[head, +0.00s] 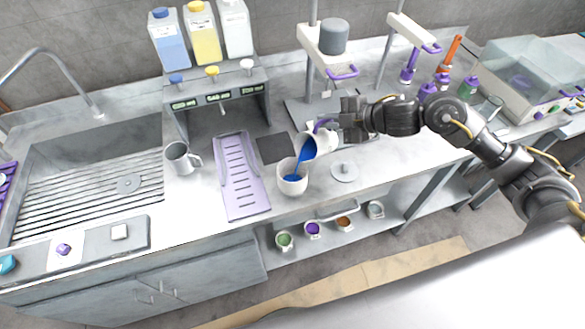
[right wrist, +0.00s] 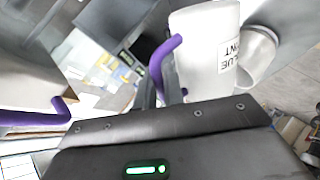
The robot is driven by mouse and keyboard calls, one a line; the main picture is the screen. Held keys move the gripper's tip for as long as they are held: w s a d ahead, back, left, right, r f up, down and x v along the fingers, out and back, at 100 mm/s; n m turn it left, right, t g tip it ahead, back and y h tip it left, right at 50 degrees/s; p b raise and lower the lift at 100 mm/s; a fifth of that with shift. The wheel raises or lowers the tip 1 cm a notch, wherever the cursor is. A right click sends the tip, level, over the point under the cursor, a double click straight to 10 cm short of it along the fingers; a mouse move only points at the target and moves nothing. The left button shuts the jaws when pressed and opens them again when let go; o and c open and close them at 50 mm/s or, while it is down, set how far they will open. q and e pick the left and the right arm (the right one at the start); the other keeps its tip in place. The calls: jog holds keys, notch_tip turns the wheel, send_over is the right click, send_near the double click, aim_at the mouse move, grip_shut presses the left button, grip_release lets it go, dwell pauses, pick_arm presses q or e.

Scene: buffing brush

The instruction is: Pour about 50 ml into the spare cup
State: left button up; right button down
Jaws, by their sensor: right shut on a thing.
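A white jug (head: 309,144) with a purple handle is tilted to the left, with blue paint showing at its mouth. My right gripper (head: 333,120) is shut on the jug's handle. The jug also shows in the right wrist view (right wrist: 202,65), with a label that partly reads "BLUE PAINT". A white cup (head: 292,184) stands upright on the counter just below the jug's mouth. Blue paint shows inside it, and a blue stream seems to join the two. The cup's rim shows behind the jug in the right wrist view (right wrist: 262,62). My left gripper is in neither view.
A grey mug (head: 179,160) stands left of the lilac slotted tray (head: 245,205). A dispenser (head: 215,92) with several coloured bottles stands behind. A sink (head: 85,160) is at left. Small coloured pots sit on the shelf below.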

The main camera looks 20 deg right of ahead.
jog(key=shift+a+r, duration=0.1)
jog(key=shift+w+d+f, duration=0.1)
jog(key=shift+d+f, duration=0.25)
jog(key=shift+f, duration=0.2)
jog(key=shift+w+d+r+m+y+p, duration=0.35)
jog(key=shift+d+m+y, duration=0.15)
jog(key=shift+m+y, duration=0.2)
jog(key=shift+d+f+m+y+b, duration=0.15)
jog(key=shift+f+m+y+b, duration=0.2)
jog(key=shift+f+b, duration=0.45)
jog(key=shift+w+d, duration=0.1)
jog(key=shift+w+d+f+m+g+y+b, duration=0.15)
jog(key=shift+d+f+m+y+b, duration=0.15)
jog(key=shift+f, duration=0.25)
jog(key=shift+w+d+f+m+g+y+b, duration=0.15)
jog(key=shift+f+y+b, duration=0.1)
jog(key=shift+f+b, duration=0.25)
jog(key=shift+w+d+f+m, duration=0.2)
jog(key=shift+d+f+m, duration=0.05)
jog(key=shift+d+m, duration=0.05)
